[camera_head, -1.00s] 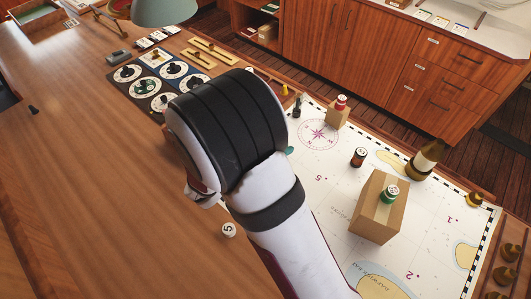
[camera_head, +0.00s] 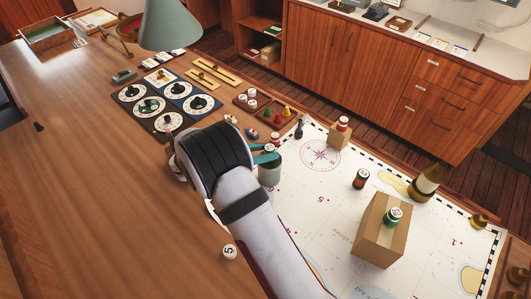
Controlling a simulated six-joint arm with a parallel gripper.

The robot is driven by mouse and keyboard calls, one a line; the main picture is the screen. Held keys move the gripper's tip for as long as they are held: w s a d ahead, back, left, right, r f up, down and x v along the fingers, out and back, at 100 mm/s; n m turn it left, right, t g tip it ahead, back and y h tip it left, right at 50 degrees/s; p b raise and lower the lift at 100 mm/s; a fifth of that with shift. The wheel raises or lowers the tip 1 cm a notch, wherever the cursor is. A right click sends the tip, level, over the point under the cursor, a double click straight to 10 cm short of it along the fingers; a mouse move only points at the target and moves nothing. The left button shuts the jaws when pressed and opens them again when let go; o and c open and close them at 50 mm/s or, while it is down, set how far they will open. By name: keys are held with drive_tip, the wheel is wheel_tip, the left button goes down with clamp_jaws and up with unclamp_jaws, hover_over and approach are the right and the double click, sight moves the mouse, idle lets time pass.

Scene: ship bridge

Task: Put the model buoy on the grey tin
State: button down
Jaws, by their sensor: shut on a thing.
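My gripper (camera_head: 264,153) shows as teal fingers sticking out past my black and white wrist. It is shut on a small red and white piece, which looks like the model buoy (camera_head: 275,138), at the fingertips. The grey tin (camera_head: 270,173) stands at the left edge of the chart, directly below the fingers. The buoy appears at or just above the tin's far rim. I cannot tell whether it touches the tin. Part of the tin's top is hidden by the fingers.
A cardboard box (camera_head: 380,232) bears a green-topped piece (camera_head: 393,216). A smaller box (camera_head: 340,138) bears a red-topped piece (camera_head: 343,124). The wooden desk at left is mostly clear.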

drive_tip(key=shift+f, duration=0.45)
drive_tip(key=shift+f, duration=0.1)
drive_tip(key=c, duration=0.5)
unclamp_jaws()
